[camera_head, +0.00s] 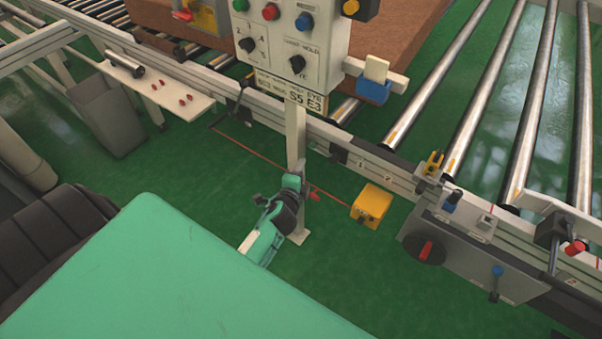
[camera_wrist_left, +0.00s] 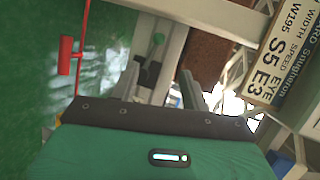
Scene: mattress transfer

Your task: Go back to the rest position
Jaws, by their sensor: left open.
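My left gripper (camera_head: 300,186) is open, low in front of the pale post under the control panel. A red pull handle (camera_head: 315,195) on a red cord shows just right of the gripper. In the left wrist view the red handle (camera_wrist_left: 67,56) stands at the left, apart from the green and dark wrist housing. Nothing is seen held in the jaws. The fingers are small and partly hidden, so their exact gap is unclear. My right gripper is not in view.
The control panel (camera_head: 293,38) with coloured buttons and black knobs stands above the post. A yellow box (camera_head: 371,205) hangs by the conveyor rail. Rollers (camera_head: 465,95) lie behind it. A shelf (camera_head: 155,92) and grey bin (camera_head: 107,115) are at left. Green floor (camera_head: 330,265) is clear below.

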